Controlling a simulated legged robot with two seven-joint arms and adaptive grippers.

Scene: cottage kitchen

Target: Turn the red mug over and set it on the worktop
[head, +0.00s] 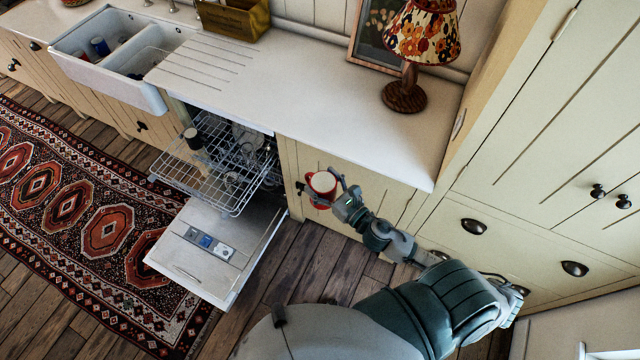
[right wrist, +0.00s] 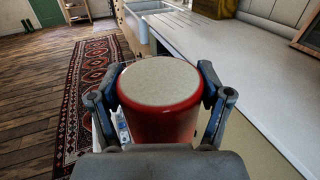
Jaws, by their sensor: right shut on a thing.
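The red mug (head: 322,184) is held in the air in front of the cabinet, clear of the worktop's front edge. My right gripper (head: 327,190) is shut on it. In the right wrist view, the fingers grip the sides of the mug (right wrist: 160,114). A flat, pale disc faces up and looks like the mug's base, so the mug appears upside down. No hollow shows, and I cannot make out the handle. The white worktop (head: 340,128) lies behind the mug. My left gripper is out of view.
The dishwasher (head: 205,250) stands open with its rack (head: 220,165) pulled out, left of the mug. A dark cup (head: 193,139) is in the rack. A lamp (head: 405,95) and a picture frame (head: 377,40) stand at the worktop's back right. The middle worktop is clear.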

